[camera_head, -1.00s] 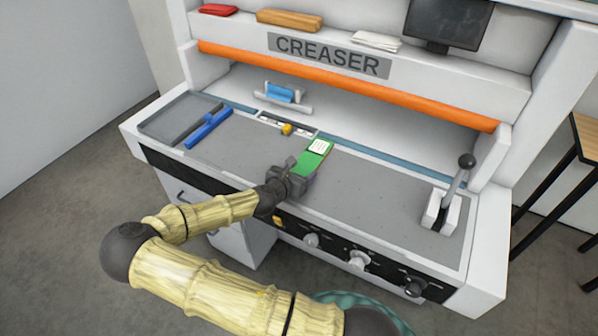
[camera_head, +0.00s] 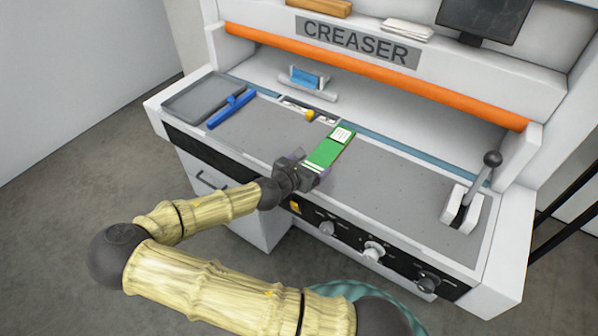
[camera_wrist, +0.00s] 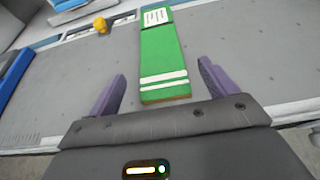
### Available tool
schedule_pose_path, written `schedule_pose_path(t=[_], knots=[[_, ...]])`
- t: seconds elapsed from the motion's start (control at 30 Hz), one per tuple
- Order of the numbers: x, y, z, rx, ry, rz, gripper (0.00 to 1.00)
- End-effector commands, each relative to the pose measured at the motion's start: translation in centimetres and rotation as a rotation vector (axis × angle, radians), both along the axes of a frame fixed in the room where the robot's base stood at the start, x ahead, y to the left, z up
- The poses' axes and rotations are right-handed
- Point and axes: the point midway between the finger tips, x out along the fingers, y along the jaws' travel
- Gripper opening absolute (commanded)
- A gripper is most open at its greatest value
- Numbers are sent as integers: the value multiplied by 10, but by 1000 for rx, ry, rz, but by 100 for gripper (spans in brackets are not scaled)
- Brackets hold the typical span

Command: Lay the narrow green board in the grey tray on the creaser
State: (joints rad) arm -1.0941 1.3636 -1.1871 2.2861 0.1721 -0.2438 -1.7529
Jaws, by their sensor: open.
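The narrow green board (camera_head: 328,153) lies flat on the grey top of the creaser (camera_head: 390,200). It has a white printed label at its far end and white stripes at its near end. In the wrist view the board (camera_wrist: 162,60) points away from me, its near end between the open fingers. My gripper (camera_head: 309,173) is open at the board's near end; in the wrist view the purple fingers (camera_wrist: 164,88) stand apart on either side, with gaps to the board. The grey tray (camera_head: 199,98) is at the left end of the creaser top and looks empty.
A blue bar-shaped tool (camera_head: 232,108) lies beside the tray's right edge. A small yellow knob (camera_head: 309,115) and a slotted strip are behind the board. A lever (camera_head: 475,190) stands at the right. The top right of the board is clear.

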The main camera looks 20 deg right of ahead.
Motion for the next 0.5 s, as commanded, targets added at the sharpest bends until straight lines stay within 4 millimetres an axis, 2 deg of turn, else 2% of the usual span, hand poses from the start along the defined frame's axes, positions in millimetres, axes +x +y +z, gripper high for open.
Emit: schedule_pose_path(t=[0.23, 0.5], knots=[[-22, 31, 15, 1, 0, 4, 85], [-33, 43, 22, -1, 1, 0, 85]])
